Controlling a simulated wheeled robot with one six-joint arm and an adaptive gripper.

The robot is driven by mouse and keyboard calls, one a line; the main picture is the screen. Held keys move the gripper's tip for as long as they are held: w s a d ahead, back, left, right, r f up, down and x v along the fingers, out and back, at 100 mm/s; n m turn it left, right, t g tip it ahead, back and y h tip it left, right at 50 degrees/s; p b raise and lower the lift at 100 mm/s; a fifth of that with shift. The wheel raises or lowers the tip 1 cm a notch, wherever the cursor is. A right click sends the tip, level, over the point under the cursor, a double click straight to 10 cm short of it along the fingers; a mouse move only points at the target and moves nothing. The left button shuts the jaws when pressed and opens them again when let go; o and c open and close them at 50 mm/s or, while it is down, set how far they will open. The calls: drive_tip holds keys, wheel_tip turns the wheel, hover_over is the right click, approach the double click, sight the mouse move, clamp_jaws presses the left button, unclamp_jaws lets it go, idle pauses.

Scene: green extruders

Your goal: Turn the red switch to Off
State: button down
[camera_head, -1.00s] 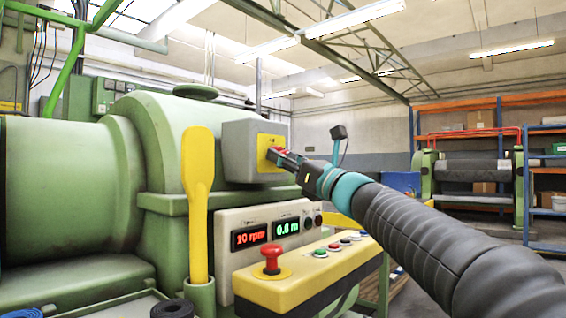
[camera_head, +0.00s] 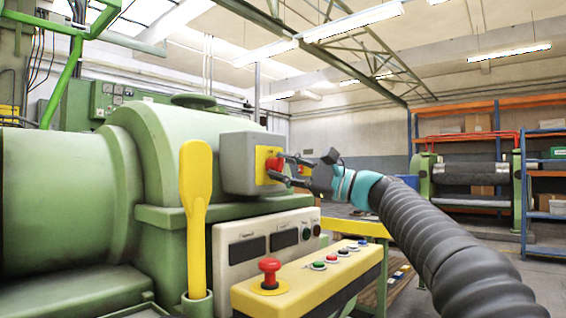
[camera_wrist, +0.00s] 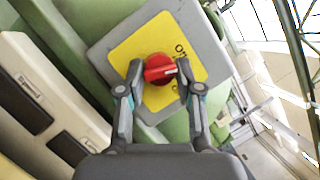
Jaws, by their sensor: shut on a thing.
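The red switch (camera_head: 273,165) sits on a yellow plate on the grey box (camera_head: 238,160) at the side of the green machine. In the wrist view the red knob (camera_wrist: 157,68) lies between the two fingertips of my gripper (camera_wrist: 160,72), which is shut on it. My gripper (camera_head: 284,168) also reaches the switch from the right in the head view.
The panel's displays (camera_head: 265,243) are dark. Below it, a yellow control box (camera_head: 312,275) carries a red mushroom button (camera_head: 269,268) and several small buttons. A yellow paddle (camera_head: 196,205) stands upright left of the panel. Open floor lies at the right.

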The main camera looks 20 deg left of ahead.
drive_tip(key=shift+w+r+n+g+h+p, duration=0.1)
drive_tip(key=shift+n+g+h+p, duration=0.45)
drive_tip(key=shift+n, duration=0.7)
drive_tip(key=shift+n+g+h+p, duration=0.2)
drive_tip(key=shift+n+p, duration=0.55)
drive_tip(key=shift+n, duration=0.5)
drive_tip(key=c, duration=0.8)
unclamp_jaws()
drive_tip(key=d, duration=0.4)
drive_tip(key=d+f, duration=0.1)
drive_tip(key=d, duration=0.7)
drive_tip(key=shift+f, duration=0.25)
